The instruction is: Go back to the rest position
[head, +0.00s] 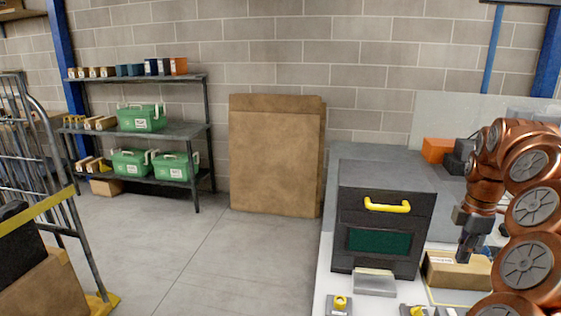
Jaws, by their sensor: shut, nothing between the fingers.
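My gripper (468,250) hangs at the end of my copper-coloured arm on the right of the head view. It points down just above a small brown cardboard box (455,271) on the workbench. Its fingers look closed together, with nothing seen between them. The arm is folded, its links filling the right edge of the view. I cannot tell whether the fingertips touch the box or stand behind it.
A dark machine with a yellow handle (387,205) stands left of my gripper on the bench. An orange box (437,150) sits behind. A shelf with green cases (141,118), cardboard sheets (275,155) and a caged cart (50,150) stand left. The floor between is clear.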

